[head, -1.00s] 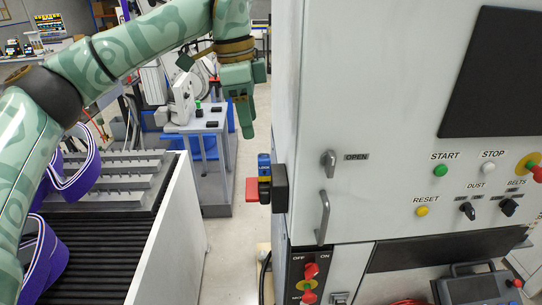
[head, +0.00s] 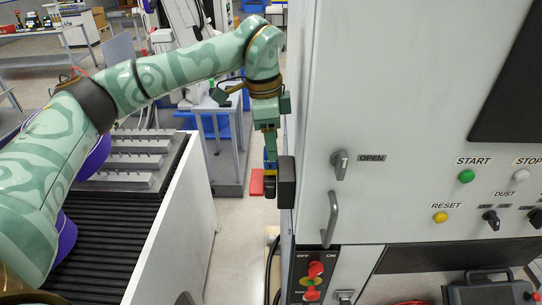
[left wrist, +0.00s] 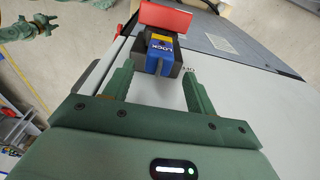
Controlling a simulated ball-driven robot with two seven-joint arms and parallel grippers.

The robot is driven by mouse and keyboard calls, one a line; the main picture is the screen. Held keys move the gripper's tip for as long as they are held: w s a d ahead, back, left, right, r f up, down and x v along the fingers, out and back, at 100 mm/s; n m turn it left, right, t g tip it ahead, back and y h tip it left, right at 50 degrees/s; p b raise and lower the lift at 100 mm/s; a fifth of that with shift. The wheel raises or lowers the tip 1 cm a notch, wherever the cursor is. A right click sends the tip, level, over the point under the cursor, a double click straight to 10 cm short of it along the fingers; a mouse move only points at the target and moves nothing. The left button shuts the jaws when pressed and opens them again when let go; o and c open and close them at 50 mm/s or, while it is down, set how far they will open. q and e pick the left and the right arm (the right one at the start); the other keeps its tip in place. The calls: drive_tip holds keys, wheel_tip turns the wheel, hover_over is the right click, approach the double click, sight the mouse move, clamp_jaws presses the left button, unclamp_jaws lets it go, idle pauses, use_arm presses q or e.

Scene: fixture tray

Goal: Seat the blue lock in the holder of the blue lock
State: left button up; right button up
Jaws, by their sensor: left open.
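The blue lock (head: 270,166) is at the left side of the grey cabinet, by a black block (head: 287,182) and a red plate (head: 257,183). In the left wrist view the blue lock (left wrist: 161,60) shows its "LOCK" label, with dark parts around it and the red plate beyond. My left gripper (head: 267,137) points down just above the lock. In the left wrist view its open fingers (left wrist: 157,72) stand on either side of the lock's near end, with gaps visible. I cannot pick out the lock's holder for certain. My right gripper is not in view.
The cabinet (head: 400,120) closes off the right, with a door handle (head: 331,218) and buttons. A conveyor with a white side wall (head: 180,225) stands at left. Open floor (head: 232,235) lies between them.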

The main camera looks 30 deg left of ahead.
sight(270, 164)
use_arm(q)
drive_tip(key=f, duration=0.1)
drive_tip(key=f+p, duration=0.1)
drive_tip(key=f, duration=0.2)
drive_tip(key=shift+s+f, duration=0.25)
drive_tip(key=shift+f, duration=0.05)
drive_tip(key=shift+w+f, duration=0.1)
drive_tip(key=shift+f, duration=0.1)
drive_tip(key=c, duration=1.1)
drive_tip(key=shift+r, duration=0.15)
